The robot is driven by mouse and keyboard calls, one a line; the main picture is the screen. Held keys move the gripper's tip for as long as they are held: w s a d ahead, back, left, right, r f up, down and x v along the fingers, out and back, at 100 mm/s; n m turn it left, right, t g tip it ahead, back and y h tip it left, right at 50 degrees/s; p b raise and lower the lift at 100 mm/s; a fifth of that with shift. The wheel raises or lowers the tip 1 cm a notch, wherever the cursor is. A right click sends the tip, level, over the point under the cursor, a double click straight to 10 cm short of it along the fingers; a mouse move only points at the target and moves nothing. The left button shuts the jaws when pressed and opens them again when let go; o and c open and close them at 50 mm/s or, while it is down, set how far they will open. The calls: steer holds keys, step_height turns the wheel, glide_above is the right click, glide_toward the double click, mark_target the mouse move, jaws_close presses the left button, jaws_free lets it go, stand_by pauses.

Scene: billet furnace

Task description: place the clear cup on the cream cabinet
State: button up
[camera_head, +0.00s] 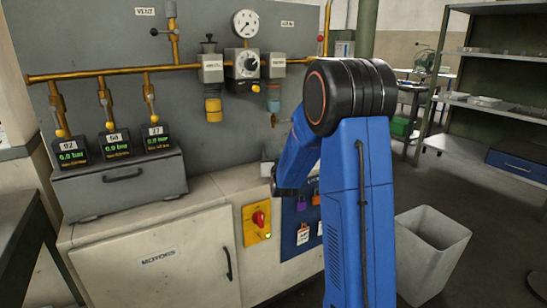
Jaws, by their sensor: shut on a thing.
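The cream cabinet (150,262) stands along the wall at the left and centre, with a pale worktop, a door labelled "MOTORS" and a dark handle. My blue arm crosses the front of the view and bends down toward the right part of the worktop. My gripper (274,178) is mostly hidden behind the forearm; only a small dark part shows at its left edge. A small pale, see-through shape there, seemingly the clear cup (267,168), shows just above the worktop. I cannot tell whether it touches the top.
A grey case (120,188) with several pressure gauges sits on the worktop's left. Brass pipes and valves (213,105) run along the grey panel behind. A red switch (258,219) is on the cabinet front. A grey bin (432,250) stands right, shelves behind. Bare worktop lies between case and arm.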

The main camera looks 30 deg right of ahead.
steer(key=shift+f, duration=0.2)
steer(key=o, duration=1.1)
